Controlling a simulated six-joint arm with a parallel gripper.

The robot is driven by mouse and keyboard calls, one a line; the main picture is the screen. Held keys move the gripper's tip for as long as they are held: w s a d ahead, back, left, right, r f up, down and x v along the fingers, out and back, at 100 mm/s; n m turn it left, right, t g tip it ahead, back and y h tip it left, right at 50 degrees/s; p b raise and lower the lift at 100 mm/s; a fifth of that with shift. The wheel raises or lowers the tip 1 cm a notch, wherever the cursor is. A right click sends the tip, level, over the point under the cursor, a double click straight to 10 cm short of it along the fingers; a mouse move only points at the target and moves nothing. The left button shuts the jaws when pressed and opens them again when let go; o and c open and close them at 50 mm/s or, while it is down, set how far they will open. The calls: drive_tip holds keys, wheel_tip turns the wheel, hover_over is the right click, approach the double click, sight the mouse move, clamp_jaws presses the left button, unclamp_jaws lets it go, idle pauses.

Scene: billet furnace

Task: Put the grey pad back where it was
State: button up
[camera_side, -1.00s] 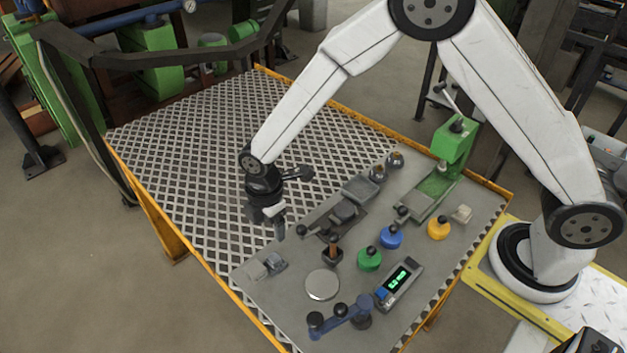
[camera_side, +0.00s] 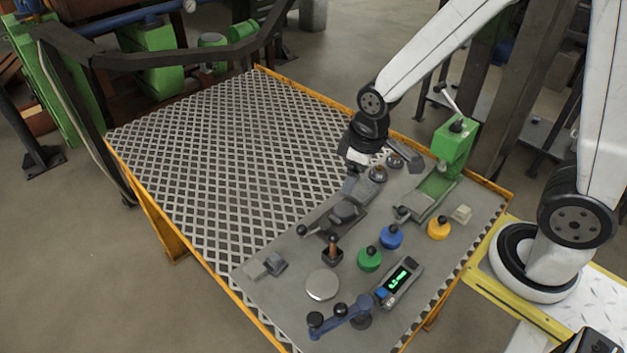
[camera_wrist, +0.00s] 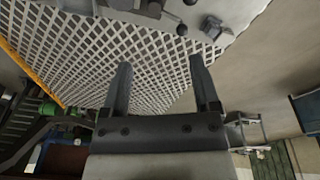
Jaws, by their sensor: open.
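I cannot tell for certain which thing is the grey pad. A small light-grey flat piece (camera_side: 255,271) lies at the left corner of the grey plate, beside a darker blue-grey block (camera_side: 276,262). A block of that kind also shows at the top of the wrist view (camera_wrist: 212,27).
On the plate are a green press (camera_side: 452,150), green (camera_side: 369,260), blue (camera_side: 391,238) and yellow (camera_side: 439,229) knobbed pieces, a round silver disc (camera_side: 322,284), a digital display (camera_side: 398,282) and a blue lever (camera_side: 342,318). The grating (camera_side: 220,160) to the left is bare.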

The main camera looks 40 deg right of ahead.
drive_tip(key=s+d+r+m, duration=0.1)
drive_tip(key=s+d+m, duration=0.2)
drive_tip(key=s+m, duration=0.1)
drive_tip(key=shift+s+d+m+t, duration=0.3)
drive_tip(key=shift+s+m, duration=0.1)
drive_tip(key=shift+s, duration=0.1)
drive_tip(key=shift+r, duration=0.1)
